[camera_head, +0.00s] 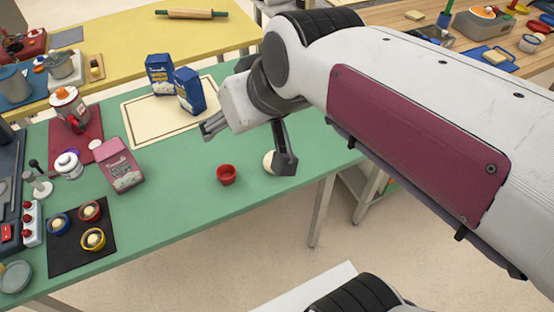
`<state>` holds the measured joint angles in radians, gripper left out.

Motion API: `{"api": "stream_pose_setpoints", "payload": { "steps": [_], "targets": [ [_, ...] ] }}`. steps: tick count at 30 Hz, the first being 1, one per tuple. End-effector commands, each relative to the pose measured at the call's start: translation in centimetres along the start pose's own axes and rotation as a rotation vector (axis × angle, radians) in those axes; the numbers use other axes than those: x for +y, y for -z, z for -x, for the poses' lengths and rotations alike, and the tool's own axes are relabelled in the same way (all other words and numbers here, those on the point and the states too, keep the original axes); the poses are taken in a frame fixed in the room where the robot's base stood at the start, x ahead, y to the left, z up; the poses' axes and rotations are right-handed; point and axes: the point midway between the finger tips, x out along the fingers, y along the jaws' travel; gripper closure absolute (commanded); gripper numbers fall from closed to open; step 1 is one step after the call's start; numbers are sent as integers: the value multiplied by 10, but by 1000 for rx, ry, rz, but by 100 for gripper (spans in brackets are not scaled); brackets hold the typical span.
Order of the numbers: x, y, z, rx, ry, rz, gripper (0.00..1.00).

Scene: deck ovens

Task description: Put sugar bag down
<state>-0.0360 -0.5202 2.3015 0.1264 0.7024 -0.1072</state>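A pink bag (120,165) stands on the green table (180,218), left of my gripper and beside the dark red mat. Two blue bags, a rear one (159,74) and a front one (189,91), stand on a cream board (151,122) behind my gripper. The bag labels are too small to read, so I cannot tell which is sugar. My gripper (246,147) is open with its fingers wide apart. Nothing shows between the fingers. It hangs over the right part of the green table, and no bag is touching it.
A red cup (226,175) stands below my gripper, and a pale round thing (268,161) is partly hidden by one finger. A black mat (76,259) with several small cups lies front left. A red blender-like jug (70,108) stands on the dark red mat (88,139). The front middle is clear.

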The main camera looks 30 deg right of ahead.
Motion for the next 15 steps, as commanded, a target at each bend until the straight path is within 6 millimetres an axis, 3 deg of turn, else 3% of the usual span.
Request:
{"api": "stream_pose_setpoints", "payload": {
  "steps": [3,9,15],
  "targets": [
    [8,-40,10,-48,-28,-12,38],
    [20,-97,20,-125,-73,-34,38],
    [26,-125,24,-165,-98,-46,38]
  ]
}}
